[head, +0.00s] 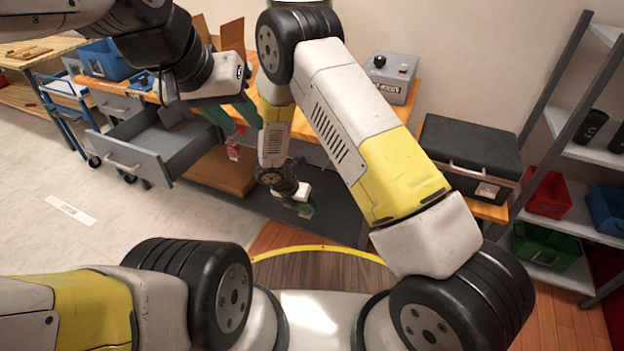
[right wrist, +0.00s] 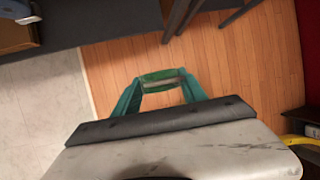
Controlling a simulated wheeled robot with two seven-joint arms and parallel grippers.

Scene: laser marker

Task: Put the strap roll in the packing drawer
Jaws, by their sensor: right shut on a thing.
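My right gripper (head: 304,209) hangs low in front of the workbench in the head view. In the right wrist view its teal fingers (right wrist: 160,92) are shut on a small green item (right wrist: 162,76), which looks like the strap roll; the fingers and hand hide part of it. The grey packing drawer (head: 140,163) stands pulled out at the left of the bench, left of the right gripper. My left gripper (head: 234,118) is above and right of the drawer, its green fingers apart and nothing clearly between them.
A grey control box (head: 390,78) and a black case (head: 470,152) stand on the bench. A shelf with red (head: 549,194), green and blue bins is at the right. A blue cart (head: 68,100) is at the left.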

